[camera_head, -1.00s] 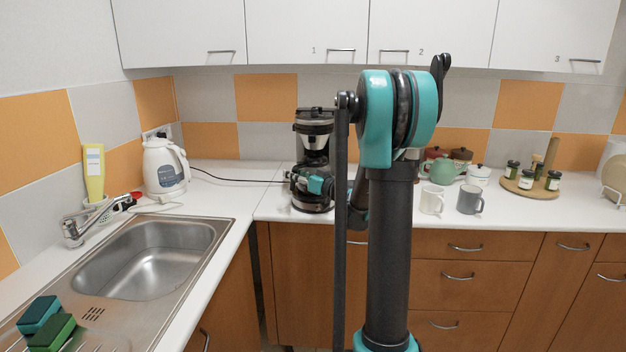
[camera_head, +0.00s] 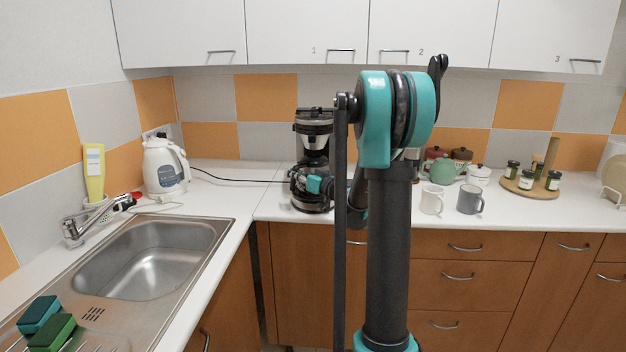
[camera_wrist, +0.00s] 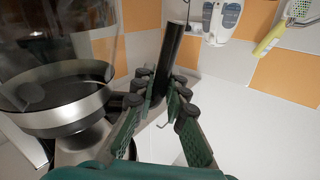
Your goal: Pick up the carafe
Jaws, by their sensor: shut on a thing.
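The carafe (camera_wrist: 80,48) fills the left of the wrist view, with clear glass and a metal band. Its dark handle (camera_wrist: 172,58) stands slightly tilted between my fingers. My gripper (camera_wrist: 161,88) is shut on this handle. In the head view my gripper (camera_head: 297,182) is in front of the lower part of the coffee maker (camera_head: 314,128) and hides much of the carafe there. I cannot tell whether the carafe is clear of the base.
A white kettle (camera_head: 163,168) stands left, its cord running along the counter. A sink (camera_head: 150,262) is at front left. Right of my arm are mugs (camera_head: 469,200), a green teapot (camera_head: 441,170) and a round board (camera_head: 530,188) with jars.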

